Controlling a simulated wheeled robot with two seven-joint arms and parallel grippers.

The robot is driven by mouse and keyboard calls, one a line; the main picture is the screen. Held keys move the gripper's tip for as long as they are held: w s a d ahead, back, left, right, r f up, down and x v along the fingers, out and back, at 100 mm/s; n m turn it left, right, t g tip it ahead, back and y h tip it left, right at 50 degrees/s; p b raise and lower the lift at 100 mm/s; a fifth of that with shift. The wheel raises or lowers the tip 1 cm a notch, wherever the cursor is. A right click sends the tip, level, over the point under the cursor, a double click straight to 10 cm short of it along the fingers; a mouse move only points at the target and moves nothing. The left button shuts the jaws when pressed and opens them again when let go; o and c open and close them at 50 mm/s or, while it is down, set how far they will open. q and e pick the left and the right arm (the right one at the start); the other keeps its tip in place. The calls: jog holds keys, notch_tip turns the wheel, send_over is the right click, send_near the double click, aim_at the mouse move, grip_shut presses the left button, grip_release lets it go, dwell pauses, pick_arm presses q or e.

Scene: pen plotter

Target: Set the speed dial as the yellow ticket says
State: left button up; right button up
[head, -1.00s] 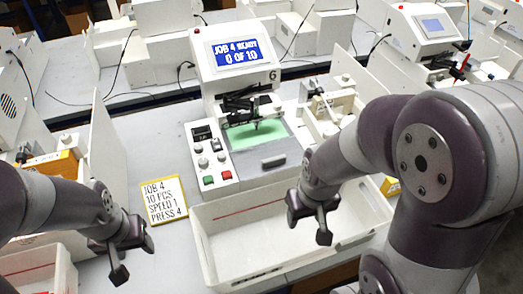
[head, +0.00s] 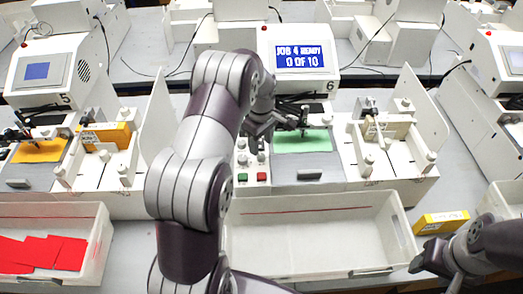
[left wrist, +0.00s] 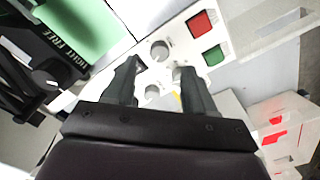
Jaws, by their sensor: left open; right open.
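The plotter's control panel has several pale round dials (head: 242,160) above a green and a red button; no dial label is readable, so I cannot tell which is speed. My left gripper (head: 268,132) is over the panel's upper part, open. In the left wrist view its fingers (left wrist: 158,68) point at the dials, with one dial (left wrist: 159,50) just beyond the gap and another (left wrist: 152,92) between the fingers. Contact cannot be told. The yellow ticket is hidden behind my left arm in the head view. My right gripper (head: 434,270) is open and empty at lower right.
The screen (head: 298,56) reads "JOB 4 READY 0 OF 10". The red button (left wrist: 200,23) and green button (left wrist: 213,55) are close to my left fingers. A white bin (head: 320,250) stands in front of the plotter. A yellow box (head: 440,222) lies right of it.

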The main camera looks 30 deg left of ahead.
aim_at(261, 155)
pick_arm(q)
jog(key=shift+f+p, duration=0.6)
jog(key=shift+f, duration=2.15)
pick_arm(e)
jog(key=shift+r, duration=0.9)
pick_arm(q)
grip_shut()
pick_arm(e)
jog(key=shift+f, duration=0.1)
pick_arm(q)
jog(key=n+b, duration=0.1)
jog(key=n, duration=0.2)
jog(key=shift+n+b, duration=0.9)
jog(key=shift+n, duration=2)
pick_arm(e)
jog(key=shift+f, duration=1.25)
